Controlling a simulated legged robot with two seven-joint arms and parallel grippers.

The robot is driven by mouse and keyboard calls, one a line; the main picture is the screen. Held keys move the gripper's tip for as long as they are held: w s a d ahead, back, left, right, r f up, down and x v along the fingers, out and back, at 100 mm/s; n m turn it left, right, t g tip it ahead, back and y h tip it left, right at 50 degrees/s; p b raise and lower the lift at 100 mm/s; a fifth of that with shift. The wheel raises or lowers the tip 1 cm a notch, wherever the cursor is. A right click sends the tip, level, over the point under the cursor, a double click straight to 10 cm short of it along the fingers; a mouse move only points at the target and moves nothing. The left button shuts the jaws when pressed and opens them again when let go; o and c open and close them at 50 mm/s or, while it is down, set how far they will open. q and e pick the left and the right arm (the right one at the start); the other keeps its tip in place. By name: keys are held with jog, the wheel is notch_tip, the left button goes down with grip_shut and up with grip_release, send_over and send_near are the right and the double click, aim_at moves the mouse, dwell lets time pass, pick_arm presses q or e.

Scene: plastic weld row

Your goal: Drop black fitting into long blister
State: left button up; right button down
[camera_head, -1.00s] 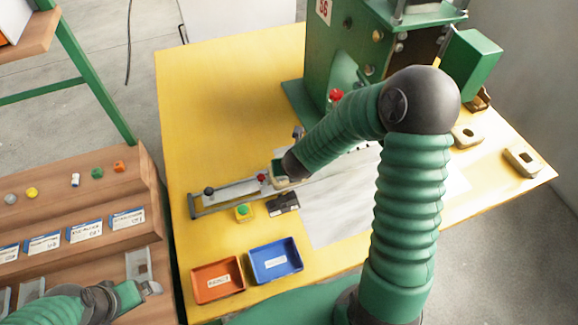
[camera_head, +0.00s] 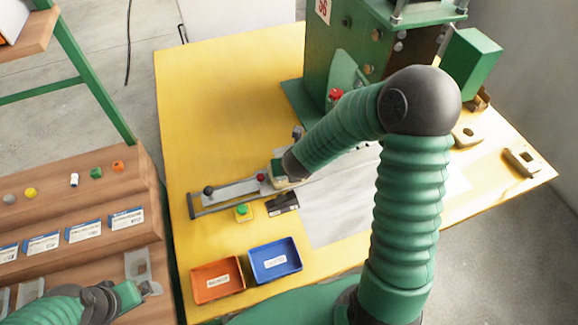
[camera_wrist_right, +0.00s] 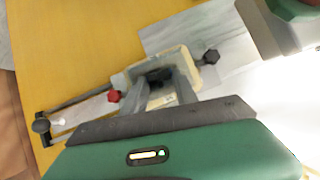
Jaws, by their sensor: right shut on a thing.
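My right gripper (camera_wrist_right: 160,92) reaches down over a cream, frame-shaped holder (camera_wrist_right: 198,68) on the metal slide. Its fingers are shut on a small dark piece, the black fitting (camera_wrist_right: 159,77), at the holder's opening. Whether the fitting touches the holder's floor cannot be told. In the head view the right gripper hides most of the holder (camera_head: 280,180). A clear blister, if it lies inside the holder, cannot be made out. My left gripper (camera_head: 152,288) is at the wooden bench beside a clear blister piece (camera_head: 137,264); its finger opening is too small to read.
The slide (camera_head: 228,193) has dark and red knobs. A green button (camera_head: 243,211) and a black block (camera_head: 284,203) lie in front. An orange tray (camera_head: 217,281) and a blue tray (camera_head: 275,260) stand nearer. The green press (camera_head: 345,60) rises behind.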

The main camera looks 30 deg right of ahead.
jog(key=shift+f, duration=0.2)
jog(key=c, duration=0.9)
grip_release()
jog(key=c, duration=0.4)
jog(key=shift+r, duration=0.1)
notch_tip(320, 180, up, 7)
jog(key=p, duration=0.5)
jog(key=shift+p, duration=0.35)
